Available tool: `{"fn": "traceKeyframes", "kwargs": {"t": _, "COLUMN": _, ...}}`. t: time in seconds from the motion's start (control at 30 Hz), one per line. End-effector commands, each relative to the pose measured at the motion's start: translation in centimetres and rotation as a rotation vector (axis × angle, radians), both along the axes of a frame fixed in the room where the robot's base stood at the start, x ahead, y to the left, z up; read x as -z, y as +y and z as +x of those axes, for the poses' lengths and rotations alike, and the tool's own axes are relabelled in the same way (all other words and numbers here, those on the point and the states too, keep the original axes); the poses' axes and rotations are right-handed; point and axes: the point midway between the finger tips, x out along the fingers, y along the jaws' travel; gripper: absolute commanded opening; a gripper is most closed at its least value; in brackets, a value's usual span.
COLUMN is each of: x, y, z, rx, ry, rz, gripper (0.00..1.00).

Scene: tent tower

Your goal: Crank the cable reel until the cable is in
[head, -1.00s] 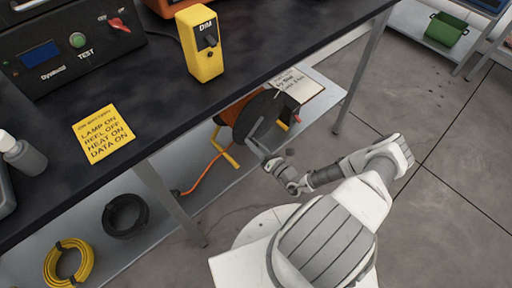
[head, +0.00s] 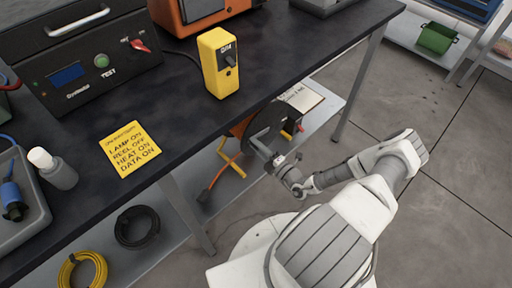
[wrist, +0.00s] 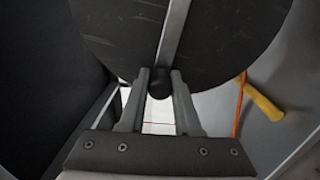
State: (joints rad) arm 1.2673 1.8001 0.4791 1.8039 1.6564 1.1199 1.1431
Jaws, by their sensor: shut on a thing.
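The cable reel stands on the shelf under the bench, with a dark round side disc (head: 268,120), an orange drum and a yellow tube frame (head: 231,163). The disc also fills the top of the wrist view (wrist: 225,35), with a grey crank bar (wrist: 176,28) across it. A short length of orange cable (head: 218,177) runs from the reel onto the shelf, its dark end (head: 203,196) lying left of the reel. My gripper (wrist: 159,92) is shut on the dark crank knob (wrist: 159,83) at the bar's lower end. The arm hides part of the reel.
A black coil (head: 137,227) and a yellow coil (head: 82,270) lie left on the lower shelf. A bench leg (head: 187,215) stands between them and the reel. The dark benchtop (head: 190,125) overhangs the reel. The floor at right is clear.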

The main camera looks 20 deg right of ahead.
Motion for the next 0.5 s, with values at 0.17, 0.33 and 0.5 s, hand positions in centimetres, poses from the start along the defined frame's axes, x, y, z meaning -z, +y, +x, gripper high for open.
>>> {"fn": "traceKeyframes", "kwargs": {"t": 0.17, "x": -1.7, "y": -0.4, "z": 0.1, "rx": -0.001, "ry": 0.057, "rz": 0.157, "gripper": 0.0}}
{"fn": "traceKeyframes", "kwargs": {"t": 0.33, "x": -2.9, "y": -1.0, "z": 0.3, "rx": 0.0, "ry": 0.109, "rz": 0.3, "gripper": 0.0}}
{"fn": "traceKeyframes", "kwargs": {"t": 0.5, "x": -3.8, "y": -1.6, "z": 0.5, "rx": 0.002, "ry": 0.153, "rz": 0.422, "gripper": 0.0}}
